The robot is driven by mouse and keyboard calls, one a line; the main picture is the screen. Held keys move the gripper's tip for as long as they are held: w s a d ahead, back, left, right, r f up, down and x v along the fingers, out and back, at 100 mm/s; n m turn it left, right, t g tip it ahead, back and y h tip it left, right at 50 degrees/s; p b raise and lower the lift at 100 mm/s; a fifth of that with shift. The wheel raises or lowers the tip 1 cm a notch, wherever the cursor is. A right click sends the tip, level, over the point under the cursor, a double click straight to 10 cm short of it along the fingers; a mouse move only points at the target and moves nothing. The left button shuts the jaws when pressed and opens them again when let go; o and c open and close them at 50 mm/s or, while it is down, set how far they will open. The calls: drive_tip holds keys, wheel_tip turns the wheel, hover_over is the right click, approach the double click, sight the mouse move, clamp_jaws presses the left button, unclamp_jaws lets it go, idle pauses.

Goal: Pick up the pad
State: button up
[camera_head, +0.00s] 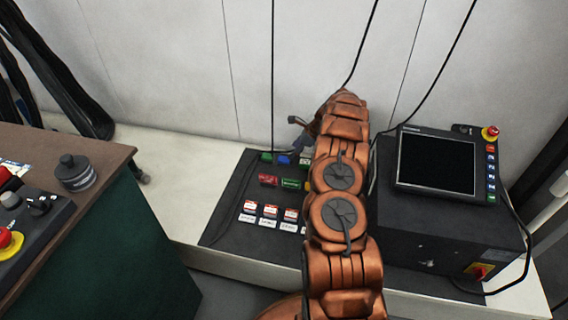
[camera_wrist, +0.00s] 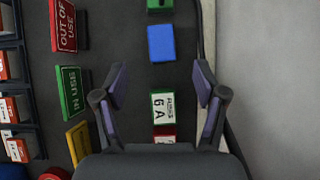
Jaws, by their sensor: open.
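A small plain blue block (camera_head: 284,159), which may be the pad, lies in the back row of the dark board (camera_head: 228,222). In the wrist view the blue block (camera_wrist: 161,43) is above the fingertips. My gripper (camera_wrist: 160,80) is open and empty, its two fingers apart over the board. The gap between them lies between the blue block and a white and green tag marked 6 A (camera_wrist: 163,107). My copper arm hides part of the board in the head view, and I cannot see the fingertips clearly there.
A red OUT OF USE tag (camera_wrist: 63,25), a green IN USE tag (camera_wrist: 71,92) and a yellow tag (camera_wrist: 78,142) lie to the left. A control box with screen (camera_head: 437,163) stands right of the arm. A wall is behind, with hanging cables.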

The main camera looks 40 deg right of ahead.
sight(285, 158)
drive_tip(key=shift+b+x, duration=1.05)
drive_tip(key=shift+x, duration=2.45)
drive_tip(key=shift+w+r, duration=0.15)
drive_tip(key=shift+c, duration=0.2)
drive_tip(key=c, duration=1)
